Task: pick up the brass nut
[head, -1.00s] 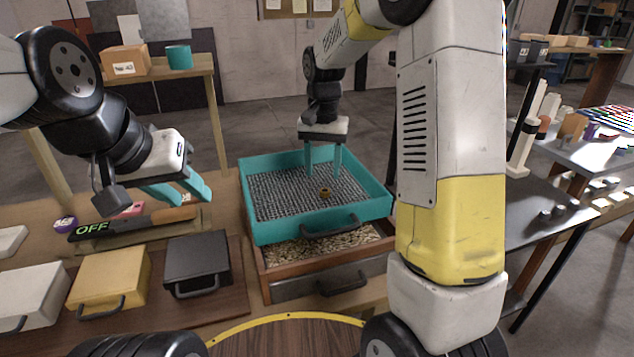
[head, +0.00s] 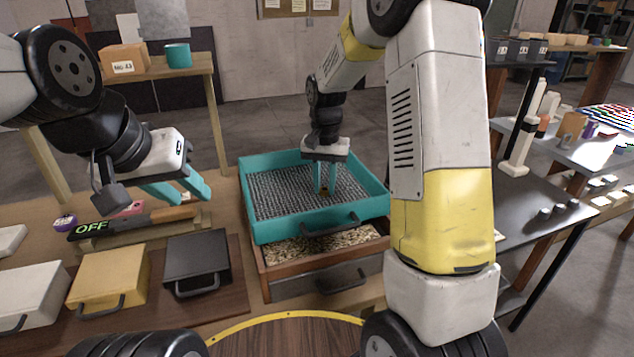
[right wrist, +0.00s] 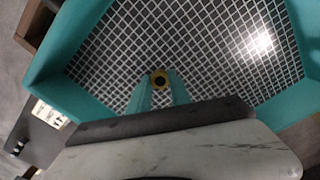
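The brass nut (head: 324,192) is a small ring at the mesh floor of the teal sieve tray (head: 262,229). In the right wrist view the nut (right wrist: 159,80) shows its dark hole at the tips of the teal fingers. My right gripper (head: 325,190) points straight down into the tray, its fingers drawn close together with the nut between their tips. It looks shut on the nut; no lift off the mesh is visible. My left gripper (head: 188,200) is open and empty, left of the tray above the bench.
The tray rests on a wooden box (head: 375,252) of grainy material. Black (head: 197,260), yellow (head: 110,275) and white (head: 35,292) lidded cases stand at left.

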